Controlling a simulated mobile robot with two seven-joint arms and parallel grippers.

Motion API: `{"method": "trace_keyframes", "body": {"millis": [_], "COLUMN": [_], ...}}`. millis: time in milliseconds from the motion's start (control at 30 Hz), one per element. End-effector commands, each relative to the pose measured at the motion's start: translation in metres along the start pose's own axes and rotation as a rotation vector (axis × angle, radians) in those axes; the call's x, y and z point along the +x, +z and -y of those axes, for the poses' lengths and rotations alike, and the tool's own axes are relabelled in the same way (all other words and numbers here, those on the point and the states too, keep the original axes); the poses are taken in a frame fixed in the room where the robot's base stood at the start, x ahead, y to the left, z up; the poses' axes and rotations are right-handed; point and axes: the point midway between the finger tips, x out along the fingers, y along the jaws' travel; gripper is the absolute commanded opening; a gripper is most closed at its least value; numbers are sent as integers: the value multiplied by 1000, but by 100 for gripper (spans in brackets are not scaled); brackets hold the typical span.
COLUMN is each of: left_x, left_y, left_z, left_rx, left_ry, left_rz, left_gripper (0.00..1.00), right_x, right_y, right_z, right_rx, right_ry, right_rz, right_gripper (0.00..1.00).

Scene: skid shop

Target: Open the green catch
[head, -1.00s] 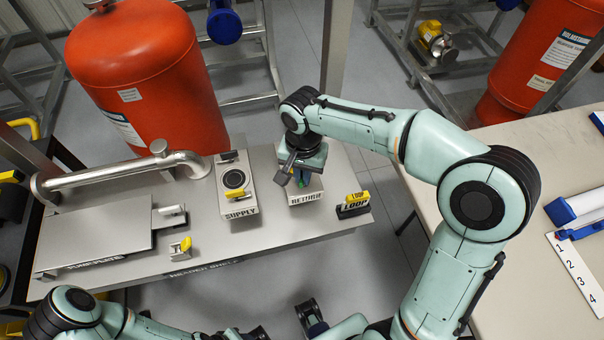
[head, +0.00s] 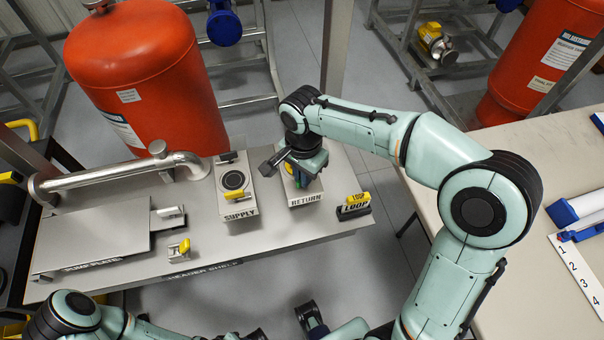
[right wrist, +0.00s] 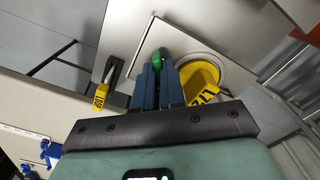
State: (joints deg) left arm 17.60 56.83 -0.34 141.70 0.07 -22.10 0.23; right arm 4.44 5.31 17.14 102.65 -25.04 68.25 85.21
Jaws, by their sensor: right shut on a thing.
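The green catch (right wrist: 160,62) shows as a rounded green tip between the blue fingers of my right gripper (right wrist: 158,80) in the right wrist view. The fingers are shut on it and hide most of it. In the head view my right gripper (head: 301,178) is over the RETURN box (head: 307,199), and only a sliver of green shows there. A yellow tagged part (right wrist: 201,82) lies in a round ring beside the fingers. My left arm is at the bottom left of the head view; its gripper at the bottom edge is partly cut off and its opening is unclear.
The SUPPLY box (head: 238,212) stands left of the RETURN box on the grey header shelf (head: 215,250). A yellow LOOP tag block (head: 353,207) is to the right. A steel pipe (head: 118,175) and a red tank (head: 145,75) are behind. A pale table (head: 500,180) is at right.

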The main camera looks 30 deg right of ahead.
Motion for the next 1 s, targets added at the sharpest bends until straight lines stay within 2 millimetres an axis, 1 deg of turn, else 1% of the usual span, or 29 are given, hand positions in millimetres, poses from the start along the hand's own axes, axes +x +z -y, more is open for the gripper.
{"method": "trace_keyframes", "body": {"millis": [233,333,567,667,833,900,1000], "left_x": [5,5,5,6,9,9,9], "left_y": [0,0,0,0,0,0,0], "left_z": [2,2,2,2,3,3,3], "left_rx": [-1,-1,-1,-1,-1,-1,-1], "left_ry": [-1,-1,-1,-1,-1,-1,-1], "left_rz": [2,2,2,2,3,3,3], "left_gripper": [43,43,43,43,43,43,43], "right_x": [1,1,0,1,1,0,0], "right_y": [1,1,1,1,1,1,1], "right_z": [0,0,0,0,0,0,0], "right_rx": [248,289,292,361,547,582,589], "right_ry": [2,3,3,2,1,1,2], "right_rz": [2,2,2,2,2,2,2], "right_gripper": [0,0,0,0,0,0,0]}}
